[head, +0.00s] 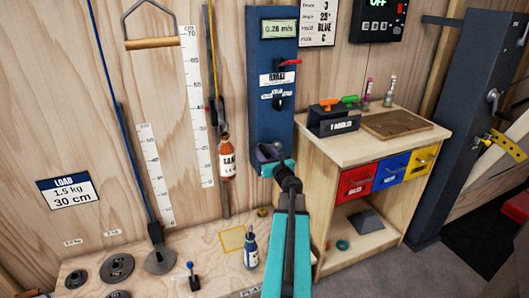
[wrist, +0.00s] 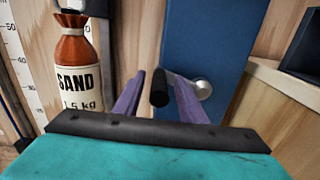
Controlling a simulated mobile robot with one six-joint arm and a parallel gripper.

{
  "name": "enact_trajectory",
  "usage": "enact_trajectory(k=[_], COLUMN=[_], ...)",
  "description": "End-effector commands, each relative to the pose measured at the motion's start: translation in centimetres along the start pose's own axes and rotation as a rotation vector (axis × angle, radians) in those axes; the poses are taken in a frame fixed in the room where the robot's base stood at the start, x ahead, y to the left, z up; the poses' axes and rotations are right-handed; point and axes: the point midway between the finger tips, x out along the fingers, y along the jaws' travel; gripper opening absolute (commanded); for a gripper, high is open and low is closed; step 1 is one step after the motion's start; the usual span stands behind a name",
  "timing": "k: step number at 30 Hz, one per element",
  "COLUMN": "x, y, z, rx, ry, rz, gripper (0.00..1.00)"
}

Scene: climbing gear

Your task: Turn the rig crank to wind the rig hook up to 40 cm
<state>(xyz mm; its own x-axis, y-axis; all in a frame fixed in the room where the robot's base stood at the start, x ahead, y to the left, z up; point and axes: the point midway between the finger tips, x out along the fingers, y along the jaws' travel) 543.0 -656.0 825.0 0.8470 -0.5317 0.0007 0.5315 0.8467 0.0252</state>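The rig is a blue upright panel (head: 272,75) on the wooden wall, with a speed display and a red brake lever (head: 287,63). The crank's black handle (wrist: 160,88) points toward the wrist camera, with its silver hub (wrist: 203,89) behind. My gripper (head: 268,155) is at the crank; in the wrist view its purple fingers (wrist: 158,84) stand on either side of the handle, with a narrow gap visible. A sand bag marked 1.5 kg (head: 227,160) hangs on the yellow rope (head: 213,50); it also shows in the wrist view (wrist: 77,65). The rig hook is hardly distinguishable at its top.
A long ruler (head: 195,105) and a shorter one (head: 156,175) are left of the bag. A load card (head: 68,191) reads 1.5 kg, 30 cm. Weights and a blue bottle (head: 250,247) stand on the low bench (head: 210,270). A drawer cabinet (head: 345,152) stands close right.

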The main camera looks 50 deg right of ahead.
Motion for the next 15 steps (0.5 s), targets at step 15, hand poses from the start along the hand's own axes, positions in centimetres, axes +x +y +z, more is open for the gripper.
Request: enact_trajectory(k=[15], x=[-5.0], y=[0.2], z=[0.0], rx=[0.001], ry=[0.0], rz=[0.0], gripper=[0.37])
